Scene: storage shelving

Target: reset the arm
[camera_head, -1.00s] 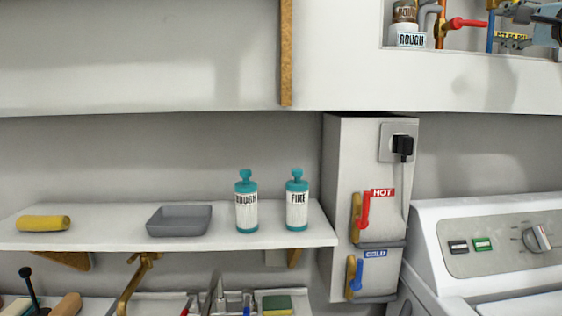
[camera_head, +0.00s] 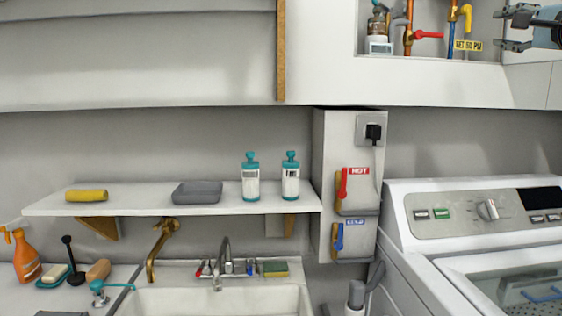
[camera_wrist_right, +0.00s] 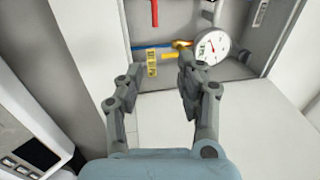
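My right gripper (camera_head: 508,29) shows at the top right of the head view, in front of the wall niche's right side. Its two grey fingers are apart with nothing between them. In the right wrist view the open gripper (camera_wrist_right: 157,88) points at the niche, with a yellow tag (camera_wrist_right: 152,64) and a round gauge (camera_wrist_right: 212,46) beyond the fingertips. My left gripper is not in view.
A shelf (camera_head: 140,208) carries a yellow roll (camera_head: 86,195), a grey tray (camera_head: 197,192) and two teal-topped bottles (camera_head: 251,178) (camera_head: 290,177). Below is a sink (camera_head: 215,299). A washing machine (camera_head: 455,218) stands at the right. The niche (camera_head: 430,57) holds coloured pipes.

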